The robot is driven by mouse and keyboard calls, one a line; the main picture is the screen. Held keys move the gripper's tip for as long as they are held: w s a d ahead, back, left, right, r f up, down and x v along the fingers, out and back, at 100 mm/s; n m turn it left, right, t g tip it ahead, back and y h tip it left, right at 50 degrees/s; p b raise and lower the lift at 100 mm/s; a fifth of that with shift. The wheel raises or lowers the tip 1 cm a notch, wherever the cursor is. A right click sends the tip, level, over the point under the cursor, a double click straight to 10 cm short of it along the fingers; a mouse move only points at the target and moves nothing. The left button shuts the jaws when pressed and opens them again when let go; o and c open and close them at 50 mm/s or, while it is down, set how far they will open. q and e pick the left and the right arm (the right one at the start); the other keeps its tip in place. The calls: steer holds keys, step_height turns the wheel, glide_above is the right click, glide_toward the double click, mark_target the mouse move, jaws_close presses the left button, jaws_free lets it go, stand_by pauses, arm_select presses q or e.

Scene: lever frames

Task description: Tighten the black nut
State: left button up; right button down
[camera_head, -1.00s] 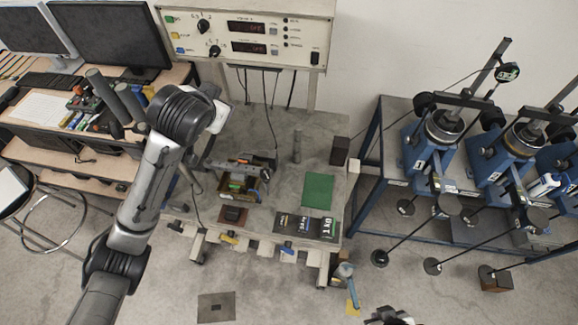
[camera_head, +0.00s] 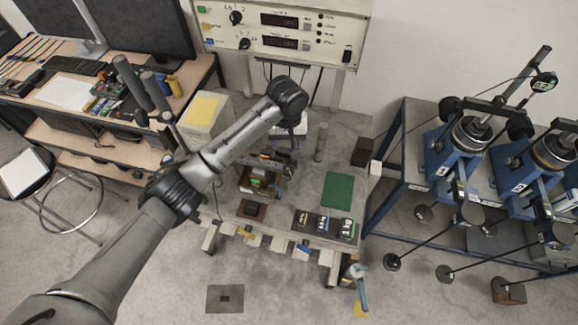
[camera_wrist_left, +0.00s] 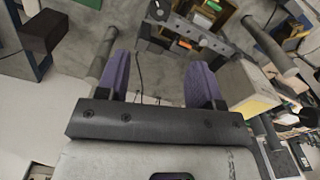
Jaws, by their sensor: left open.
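My left gripper (camera_head: 289,153) hangs over the back middle of the grey worktable (camera_head: 285,225), beside a small dark apparatus with a bar (camera_head: 264,163). In the left wrist view its two purple fingers (camera_wrist_left: 160,72) are apart, with nothing between them. The apparatus bar (camera_wrist_left: 193,36) lies beyond the fingertips at the top, with dark round parts on it. I cannot tell which of these is the black nut; it is too small or hidden. My right gripper is not in view.
A metal post (camera_head: 321,143) and a dark block (camera_head: 362,152) stand behind. A pale box with a yellow top (camera_head: 202,110) stands left, blue presses (camera_head: 462,150) right.

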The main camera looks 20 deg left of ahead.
mark_target(288, 168)
arm_select(q)
step_height(288, 168, down, 12)
steer(key=shift+r+p, duration=0.1)
steer(key=shift+p, duration=0.55)
steer(key=shift+f, duration=0.85)
steer(key=c, duration=0.9)
steer(key=shift+c, duration=0.2)
